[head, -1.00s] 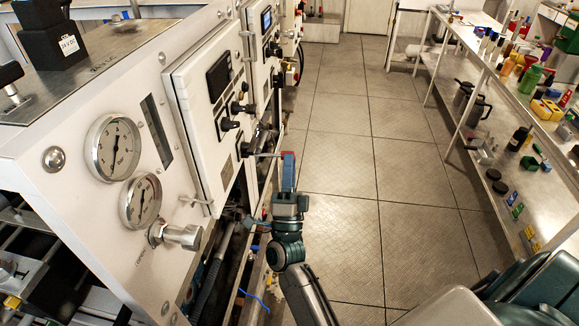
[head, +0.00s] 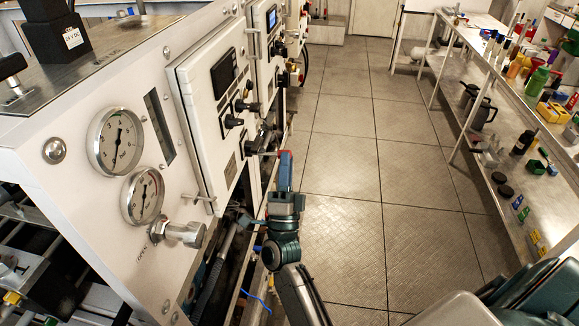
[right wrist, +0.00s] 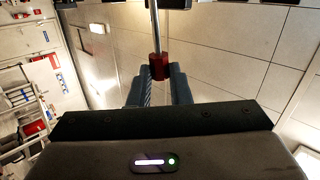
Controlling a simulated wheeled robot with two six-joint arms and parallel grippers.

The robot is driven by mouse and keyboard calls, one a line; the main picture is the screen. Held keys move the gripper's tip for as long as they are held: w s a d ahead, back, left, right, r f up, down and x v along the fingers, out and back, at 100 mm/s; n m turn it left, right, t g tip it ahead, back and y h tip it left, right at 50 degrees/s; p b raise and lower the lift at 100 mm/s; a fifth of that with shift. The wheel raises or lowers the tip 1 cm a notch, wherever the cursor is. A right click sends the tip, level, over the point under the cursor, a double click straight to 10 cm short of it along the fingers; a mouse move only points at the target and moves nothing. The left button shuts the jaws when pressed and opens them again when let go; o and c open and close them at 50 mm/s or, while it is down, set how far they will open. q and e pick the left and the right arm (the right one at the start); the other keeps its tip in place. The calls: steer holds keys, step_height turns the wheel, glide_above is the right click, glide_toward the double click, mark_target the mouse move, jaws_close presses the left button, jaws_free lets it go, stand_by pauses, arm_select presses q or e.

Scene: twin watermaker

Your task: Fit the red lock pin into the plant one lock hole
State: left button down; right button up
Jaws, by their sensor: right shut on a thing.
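My right gripper (head: 285,168) is shut on the red lock pin, whose red head (head: 280,157) shows between its fingers in the head view. The pin's thin metal shaft points left toward a black fitting (head: 254,147) on the lower edge of the near white cabinet. In the right wrist view the red head (right wrist: 158,66) sits between the blue fingertips, with the shaft running up toward a dark part at the top edge. The lock hole is not clearly visible, and I cannot tell whether the shaft tip touches the fitting. My left gripper is not in view.
The white panel with two round gauges (head: 118,141) and a protruding valve (head: 180,234) is at left. White cabinets with black knobs (head: 234,122) flank the gripper. The tiled floor (head: 345,170) to the right is clear. A cluttered shelf (head: 505,95) stands at right.

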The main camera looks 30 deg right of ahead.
mark_target(270, 154)
steer(key=shift+w+a+f+b, duration=0.15)
steer(key=shift+w+a+b, duration=0.4)
steer(key=shift+a, duration=0.25)
steer(key=shift+w+a, duration=0.3)
steer(key=shift+a, duration=0.05)
steer(key=o, duration=0.9)
